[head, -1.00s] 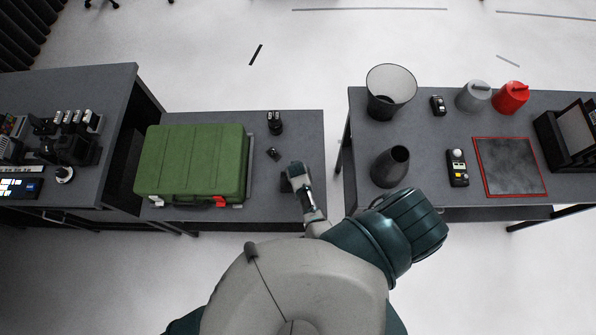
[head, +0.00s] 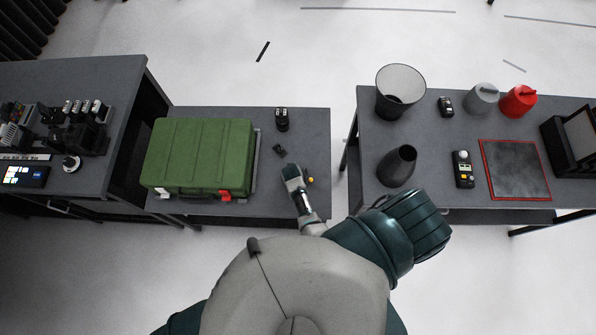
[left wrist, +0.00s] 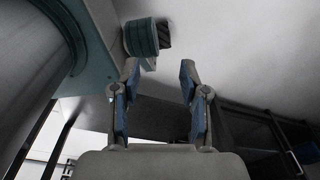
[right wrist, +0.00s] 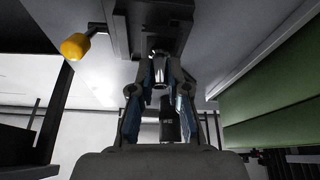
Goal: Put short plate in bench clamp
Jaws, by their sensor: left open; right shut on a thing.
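My right gripper (head: 289,172) is low over the right part of the middle bench, seen from above in the head view. In the right wrist view its blue-padded fingers (right wrist: 160,82) are shut on a small shiny metal piece (right wrist: 159,68); I cannot tell if this is the short plate. Just beyond the fingertips is a dark block (right wrist: 150,22), apparently the bench clamp, with a yellow knob (right wrist: 75,46) on its left. The knob also shows beside the gripper in the head view (head: 311,180). My left gripper (left wrist: 157,75) is open and empty, away from the benches.
A green case (head: 200,155) fills the left of the middle bench (head: 230,115). A black device (head: 282,119) and a small dark object (head: 279,150) stand beyond the gripper. The right table holds a bin (head: 400,88), a dark vase (head: 397,165) and a red-edged mat (head: 515,170).

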